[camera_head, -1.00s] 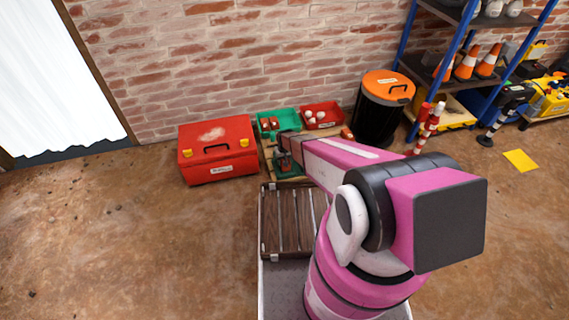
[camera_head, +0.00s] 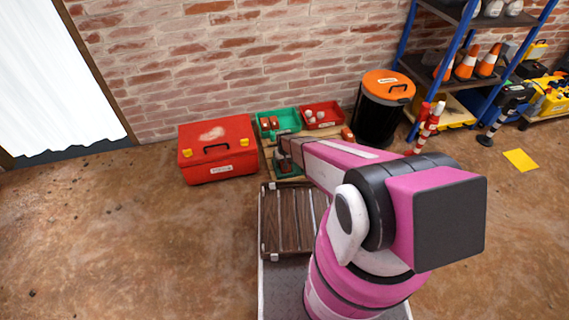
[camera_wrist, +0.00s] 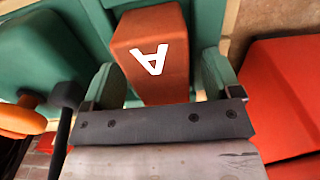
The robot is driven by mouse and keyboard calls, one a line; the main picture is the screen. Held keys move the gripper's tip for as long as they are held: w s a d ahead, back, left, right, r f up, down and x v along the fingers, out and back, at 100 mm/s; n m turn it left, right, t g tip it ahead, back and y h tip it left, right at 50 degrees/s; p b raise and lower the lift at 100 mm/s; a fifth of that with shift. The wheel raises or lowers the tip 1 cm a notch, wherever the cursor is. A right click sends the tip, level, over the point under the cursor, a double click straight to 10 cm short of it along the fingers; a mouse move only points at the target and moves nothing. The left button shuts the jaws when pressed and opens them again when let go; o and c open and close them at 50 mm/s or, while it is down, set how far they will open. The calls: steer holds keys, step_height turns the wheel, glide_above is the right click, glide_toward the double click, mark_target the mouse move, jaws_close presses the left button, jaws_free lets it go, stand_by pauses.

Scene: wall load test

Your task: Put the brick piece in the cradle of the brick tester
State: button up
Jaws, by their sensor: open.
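The brick piece (camera_wrist: 152,62) is a terracotta block with a white letter A. In the wrist view it stands between the two fingers of my open gripper (camera_wrist: 160,82), with gaps at its sides. Green surfaces lie around it. They look like the green brick tester (camera_wrist: 45,50), which shows in the head view (camera_head: 290,172) on the near part of a wooden board, with a reddish piece in it. My gripper hides much of the tester, and I cannot tell whether the brick sits fully in the cradle.
A red toolbox (camera_head: 217,150) stands left of the board. A green tray (camera_head: 291,119) with brick pieces and a red tray (camera_head: 335,111) lie behind it, near the brick wall. A black bin with an orange lid (camera_head: 388,80) stands to the right.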

step_height(320, 180, up, 12)
steer(key=s+d+r, duration=0.4)
steer(key=s+r, duration=0.2)
steer(key=r, duration=0.4)
steer(key=s+d+r+m, duration=0.1)
steer(key=s+d+r, duration=0.4)
steer(key=r, duration=0.5)
steer(key=s+d+r+m, duration=0.1)
steer(key=s+d+r, duration=0.3)
steer(key=s+r, duration=0.5)
step_height(320, 180, up, 2)
steer(key=shift+d+r, duration=0.1)
steer(key=shift+d, duration=0.25)
